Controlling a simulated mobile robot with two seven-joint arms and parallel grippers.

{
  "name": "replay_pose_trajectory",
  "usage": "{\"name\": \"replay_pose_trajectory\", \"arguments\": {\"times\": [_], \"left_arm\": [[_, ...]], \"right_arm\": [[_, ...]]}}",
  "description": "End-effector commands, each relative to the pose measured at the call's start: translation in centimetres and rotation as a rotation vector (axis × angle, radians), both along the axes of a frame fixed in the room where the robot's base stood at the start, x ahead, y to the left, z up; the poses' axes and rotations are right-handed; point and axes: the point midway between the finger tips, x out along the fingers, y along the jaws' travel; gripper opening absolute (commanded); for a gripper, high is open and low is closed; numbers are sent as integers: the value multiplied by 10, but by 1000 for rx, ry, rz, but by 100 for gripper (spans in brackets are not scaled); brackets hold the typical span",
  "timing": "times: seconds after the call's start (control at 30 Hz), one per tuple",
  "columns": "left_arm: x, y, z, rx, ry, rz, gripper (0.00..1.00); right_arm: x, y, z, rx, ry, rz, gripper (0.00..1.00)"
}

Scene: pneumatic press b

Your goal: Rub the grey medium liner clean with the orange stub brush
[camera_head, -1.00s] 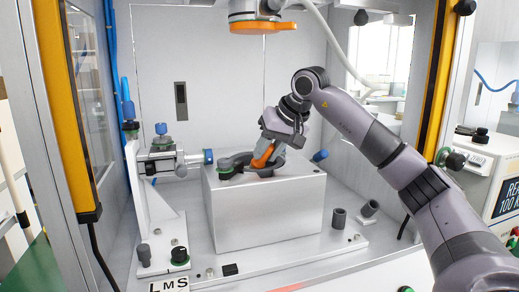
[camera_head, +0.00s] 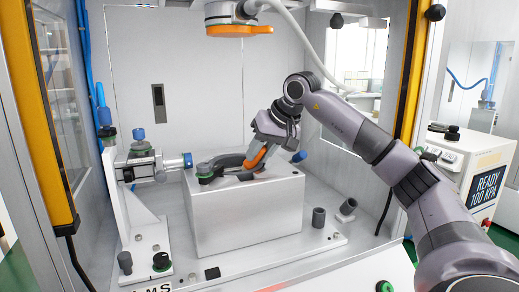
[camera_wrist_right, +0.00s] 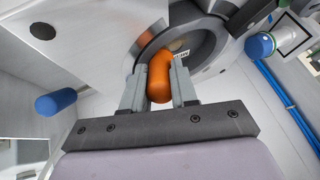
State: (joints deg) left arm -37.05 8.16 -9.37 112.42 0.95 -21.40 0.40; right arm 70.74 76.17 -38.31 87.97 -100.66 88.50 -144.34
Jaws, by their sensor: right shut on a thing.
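The orange stub brush (camera_head: 256,158) is held between the fingers of my right gripper (camera_head: 262,147); the right wrist view shows it too (camera_wrist_right: 160,78). My right gripper is shut on it. The brush is over a dark grey ring (camera_head: 228,163) on top of the metal block. In the right wrist view a grey round part with a small label (camera_wrist_right: 197,47) sits inside the ring, seemingly the grey medium liner. The brush reaches down at its edge; its working end is hidden, so I cannot tell whether it touches. My left gripper is not in view.
The metal block (camera_head: 245,219) stands on a base plate in the press cabinet. An orange disc (camera_head: 238,30) hangs above. A clamp with a blue knob (camera_head: 138,134) stands left. Two dark cylinders (camera_head: 319,217) are right of the block. Yellow-edged posts frame the opening.

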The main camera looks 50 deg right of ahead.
Motion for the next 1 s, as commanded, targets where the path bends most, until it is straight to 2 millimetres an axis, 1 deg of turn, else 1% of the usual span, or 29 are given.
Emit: {"name": "replay_pose_trajectory", "arguments": {"times": [0.03, 0.2, 0.47, 0.8, 1.0], "left_arm": [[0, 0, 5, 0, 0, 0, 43], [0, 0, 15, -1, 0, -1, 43], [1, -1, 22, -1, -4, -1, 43], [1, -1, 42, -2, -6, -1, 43], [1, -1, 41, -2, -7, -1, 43]], "right_arm": [[2, 5, 1, 1, 5, 3, 0], [10, 19, 1, 2, 6, 7, 0], [15, 28, 0, 2, 3, 5, 0], [28, 52, 3, 3, 2, 7, 0], [29, 53, 1, 3, 1, 4, 0]]}}
